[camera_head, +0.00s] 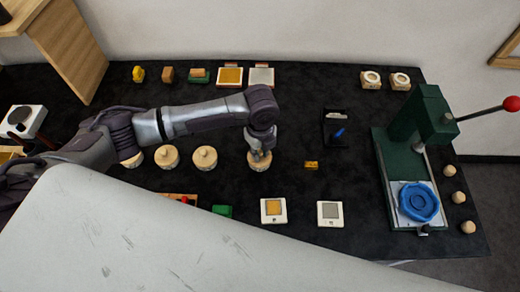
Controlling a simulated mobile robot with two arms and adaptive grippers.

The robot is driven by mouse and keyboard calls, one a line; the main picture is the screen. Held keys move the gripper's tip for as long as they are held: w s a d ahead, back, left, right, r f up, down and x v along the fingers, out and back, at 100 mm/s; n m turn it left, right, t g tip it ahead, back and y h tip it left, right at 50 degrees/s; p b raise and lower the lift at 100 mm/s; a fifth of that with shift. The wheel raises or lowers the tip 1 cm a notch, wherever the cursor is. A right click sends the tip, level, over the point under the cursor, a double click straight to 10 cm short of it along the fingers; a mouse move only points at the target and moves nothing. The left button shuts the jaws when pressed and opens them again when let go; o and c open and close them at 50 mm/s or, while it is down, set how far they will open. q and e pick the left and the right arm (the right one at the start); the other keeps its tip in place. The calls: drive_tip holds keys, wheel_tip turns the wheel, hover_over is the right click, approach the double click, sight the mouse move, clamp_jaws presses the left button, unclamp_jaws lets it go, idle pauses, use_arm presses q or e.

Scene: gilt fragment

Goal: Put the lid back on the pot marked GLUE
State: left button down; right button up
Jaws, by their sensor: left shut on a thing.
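My left gripper (261,154) points down over the dark table (350,105), its fingers close together. It is shut on what appears to be the lid of a round, pale wooden pot (259,166) directly below it. The fingers hide much of the top, so I cannot tell whether the lid is seated or held just above. Two similar round pots with knobbed lids, one (204,158) and another (167,157), stand to the left. A further pot (132,161) is partly hidden by my arm. No GLUE marking is legible. My right gripper is not in view.
A green press (423,125) with a blue round piece (418,202) stands at the right. A dark holder (335,128) and a small orange block (311,165) lie right of my gripper. Small blocks and pads line the back.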

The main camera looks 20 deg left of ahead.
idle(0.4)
use_arm(q)
drive_tip(key=c, duration=1)
unclamp_jaws()
drive_tip(key=shift+o, duration=0.5)
drive_tip(key=o, duration=0.4)
drive_tip(key=shift+r, duration=0.1)
drive_tip(key=shift+r+p, duration=3.4)
drive_tip(key=shift+p, duration=0.25)
